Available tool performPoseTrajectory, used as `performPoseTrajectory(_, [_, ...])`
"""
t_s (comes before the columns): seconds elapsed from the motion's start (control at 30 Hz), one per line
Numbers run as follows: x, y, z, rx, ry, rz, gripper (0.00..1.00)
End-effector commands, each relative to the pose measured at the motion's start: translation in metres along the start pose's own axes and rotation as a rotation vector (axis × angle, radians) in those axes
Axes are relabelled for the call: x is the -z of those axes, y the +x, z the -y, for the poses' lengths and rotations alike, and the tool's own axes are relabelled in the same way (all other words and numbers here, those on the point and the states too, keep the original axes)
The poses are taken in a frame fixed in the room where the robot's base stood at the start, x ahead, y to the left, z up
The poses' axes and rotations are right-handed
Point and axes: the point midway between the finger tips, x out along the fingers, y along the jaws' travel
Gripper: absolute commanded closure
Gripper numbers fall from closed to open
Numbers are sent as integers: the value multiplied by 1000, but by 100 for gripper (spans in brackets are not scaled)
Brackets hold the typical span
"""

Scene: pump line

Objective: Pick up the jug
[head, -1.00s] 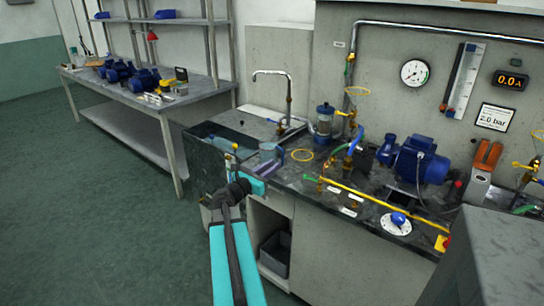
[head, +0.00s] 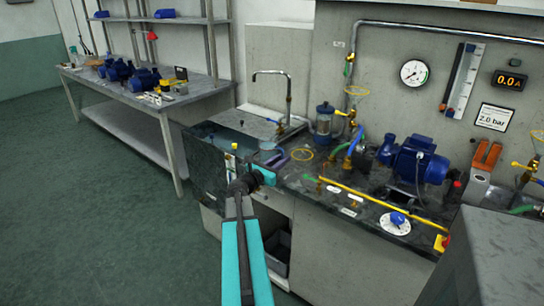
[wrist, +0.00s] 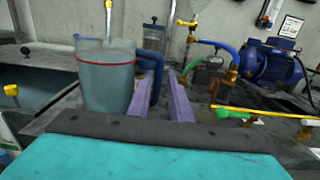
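The jug (wrist: 104,78) is a clear greyish vessel with a red line around it and a blue handle (wrist: 157,72) on its right side. In the wrist view it stands upright, left of my gripper's fingers. My gripper (wrist: 164,92) has two purple fingers apart, with a gap between them. The handle shows at the left finger and partly in the gap; I cannot tell whether the fingers reach around it. In the head view the jug (head: 267,147) is small and partly hidden behind my gripper (head: 277,158), at the counter's left end by the sink.
A sink with a tall tap (head: 289,95) lies behind and left. A clear-bodied filter (head: 324,120), hoses, a blue pump (head: 415,160) and a yellow bar (head: 385,208) crowd the counter to the right.

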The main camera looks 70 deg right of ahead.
Motion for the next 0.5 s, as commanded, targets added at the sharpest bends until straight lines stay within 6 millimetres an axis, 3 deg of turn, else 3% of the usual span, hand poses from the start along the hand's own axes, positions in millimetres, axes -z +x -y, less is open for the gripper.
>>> performPoseTrajectory(0.5, [-2,44,-1,2,0,1,82])
